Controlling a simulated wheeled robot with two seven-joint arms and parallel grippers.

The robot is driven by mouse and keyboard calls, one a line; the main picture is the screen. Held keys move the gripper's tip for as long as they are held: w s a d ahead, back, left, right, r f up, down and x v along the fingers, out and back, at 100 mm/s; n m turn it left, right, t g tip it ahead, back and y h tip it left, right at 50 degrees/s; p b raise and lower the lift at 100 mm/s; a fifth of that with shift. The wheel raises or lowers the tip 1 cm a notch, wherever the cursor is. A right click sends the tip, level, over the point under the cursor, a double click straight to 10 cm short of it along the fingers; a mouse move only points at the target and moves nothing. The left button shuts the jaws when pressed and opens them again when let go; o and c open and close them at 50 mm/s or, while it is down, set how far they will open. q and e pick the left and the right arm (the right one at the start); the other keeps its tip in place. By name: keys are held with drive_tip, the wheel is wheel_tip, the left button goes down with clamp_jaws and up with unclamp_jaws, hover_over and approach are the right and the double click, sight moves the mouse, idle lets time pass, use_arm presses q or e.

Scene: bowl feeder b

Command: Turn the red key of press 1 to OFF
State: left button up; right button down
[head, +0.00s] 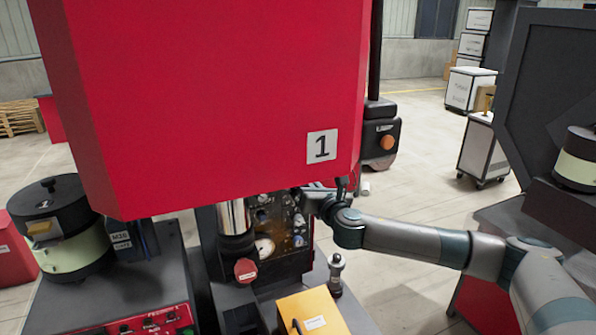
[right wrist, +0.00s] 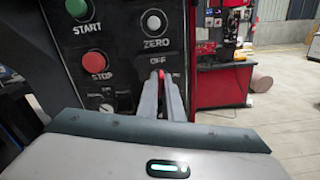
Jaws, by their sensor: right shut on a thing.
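Press 1 (head: 230,100) is a large red machine with a "1" plate. Its dark control panel (head: 285,222) is low under the red hood, and also fills the left of the right wrist view (right wrist: 115,65). The small red key (right wrist: 161,73) shows between my right fingertips, just below the OFF label (right wrist: 157,60). My right gripper (right wrist: 161,82) is shut on it; the fingers hide most of the key, so its angle is hard to read. In the head view my right gripper (head: 312,196) is at the panel's right edge, partly hidden. My left gripper is out of view.
A green START button (right wrist: 77,8), a red STOP button (right wrist: 94,63) and a ZERO button (right wrist: 153,22) sit close by on the panel. A yellow box (head: 312,314) and a metal post (head: 336,272) stand below the panel. Open floor lies to the right.

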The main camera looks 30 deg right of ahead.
drive_tip(key=shift+r+n+p, duration=0.1)
drive_tip(key=shift+n+p, duration=0.25)
drive_tip(key=shift+n, duration=1.55)
drive_tip(key=c, duration=1.8)
unclamp_jaws()
drive_tip(key=shift+c, duration=0.2)
drive_tip(key=shift+s, duration=0.1)
drive_tip(key=s, duration=0.7)
drive_tip(key=shift+a, duration=0.15)
drive_tip(key=shift+w, duration=0.1)
